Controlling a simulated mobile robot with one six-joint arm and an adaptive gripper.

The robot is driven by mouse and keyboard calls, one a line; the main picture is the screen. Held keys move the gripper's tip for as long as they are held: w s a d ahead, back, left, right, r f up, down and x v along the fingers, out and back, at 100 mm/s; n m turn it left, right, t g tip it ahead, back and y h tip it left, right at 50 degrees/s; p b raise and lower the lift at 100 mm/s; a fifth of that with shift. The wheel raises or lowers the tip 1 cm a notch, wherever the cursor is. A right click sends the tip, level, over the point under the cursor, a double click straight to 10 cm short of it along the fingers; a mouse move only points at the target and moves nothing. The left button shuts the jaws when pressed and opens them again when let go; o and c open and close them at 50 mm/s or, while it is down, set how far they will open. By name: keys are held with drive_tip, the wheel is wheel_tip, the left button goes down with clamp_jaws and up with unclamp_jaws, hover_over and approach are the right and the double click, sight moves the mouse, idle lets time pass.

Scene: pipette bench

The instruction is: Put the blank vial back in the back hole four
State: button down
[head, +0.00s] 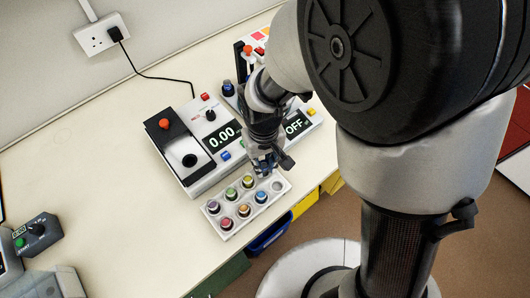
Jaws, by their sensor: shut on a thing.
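The white vial rack (222,236) lies on the bench with two rows of holes. Its back row shows a purple-capped vial (213,206), a green-capped vial (231,193) and a yellow-capped vial (248,181). Its front row shows a pink-capped vial (226,223), an orange-capped vial (243,210), a blue-capped vial (261,197) and an empty hole at the right end. My gripper (264,168) points down over the right end of the back row, at back hole four. It is shut on the blank vial, which the fingers mostly hide. I cannot tell how deep the vial sits.
A device reading 0.00 (222,136) stands behind the rack, and one reading OFF (297,125) stands to its right. A grey timer-like box (38,232) is at the left. Bare bench (110,175) lies between. The bench edge is close in front of the rack.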

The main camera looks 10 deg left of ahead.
drive_tip(key=shift+f, duration=0.35)
drive_tip(key=c, duration=1.8)
unclamp_jaws()
drive_tip(key=shift+o, duration=0.2)
drive_tip(key=shift+r, duration=0.1)
wheel_tip(320, 180, up, 13)
drive_tip(key=p, duration=0.4)
drive_tip(key=s+d+r+m+t, duration=0.1)
drive_tip(key=d+r+m+t, duration=0.15)
drive_tip(key=d+r, duration=0.75)
drive_tip(key=s+d+r+m+t, duration=0.2)
drive_tip(key=s+d+r+m, duration=0.1)
drive_tip(key=s+d, duration=0.5)
drive_tip(key=shift+s+d+m, duration=0.15)
drive_tip(key=shift+d+m, duration=0.3)
drive_tip(key=shift+d, duration=0.8)
